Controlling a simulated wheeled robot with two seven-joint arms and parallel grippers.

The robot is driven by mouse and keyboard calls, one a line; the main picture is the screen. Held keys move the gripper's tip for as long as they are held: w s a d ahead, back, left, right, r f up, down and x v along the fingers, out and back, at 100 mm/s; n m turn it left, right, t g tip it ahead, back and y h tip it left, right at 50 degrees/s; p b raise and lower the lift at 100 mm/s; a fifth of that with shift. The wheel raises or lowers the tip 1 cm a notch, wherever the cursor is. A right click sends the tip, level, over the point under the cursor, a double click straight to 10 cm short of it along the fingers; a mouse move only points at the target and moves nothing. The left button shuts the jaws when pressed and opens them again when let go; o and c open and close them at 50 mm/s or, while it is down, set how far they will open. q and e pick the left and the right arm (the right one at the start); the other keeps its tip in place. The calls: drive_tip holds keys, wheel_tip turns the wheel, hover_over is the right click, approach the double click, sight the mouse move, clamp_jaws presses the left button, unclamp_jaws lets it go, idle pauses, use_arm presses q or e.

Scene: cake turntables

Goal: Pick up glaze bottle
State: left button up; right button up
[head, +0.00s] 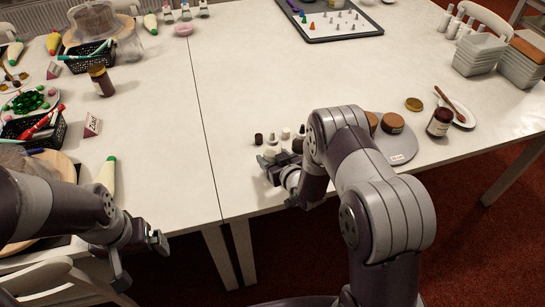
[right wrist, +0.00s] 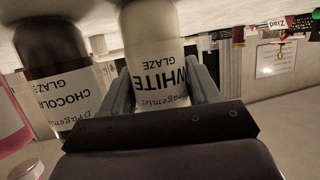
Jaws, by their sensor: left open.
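A white glaze bottle (right wrist: 156,50), labelled WHITE GLAZE, stands between the two fingers of my right gripper (right wrist: 163,88) in the right wrist view, where labels appear upside down. I cannot tell whether the fingers press on it. A chocolate glaze bottle (right wrist: 52,72) stands close beside it. In the head view my right gripper (head: 277,166) is low at the table's front edge, by a group of small bottles, including a dark one (head: 258,139) and a pale one (head: 285,133). My left gripper (head: 142,258) is open and empty, in front of the left table.
A grey turntable (head: 400,152) with brown round cakes is partly behind my right arm. A brown jar (head: 440,122) and a white dish (head: 464,117) stand to its right. A dark tray (head: 345,36) lies at the back. The middle of the right table is clear.

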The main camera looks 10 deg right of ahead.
sight(273, 134)
drive_tip(key=shift+o, duration=0.2)
wheel_tip(273, 134, up, 10)
drive_tip(key=shift+r+p, duration=0.1)
drive_tip(key=shift+p, duration=0.25)
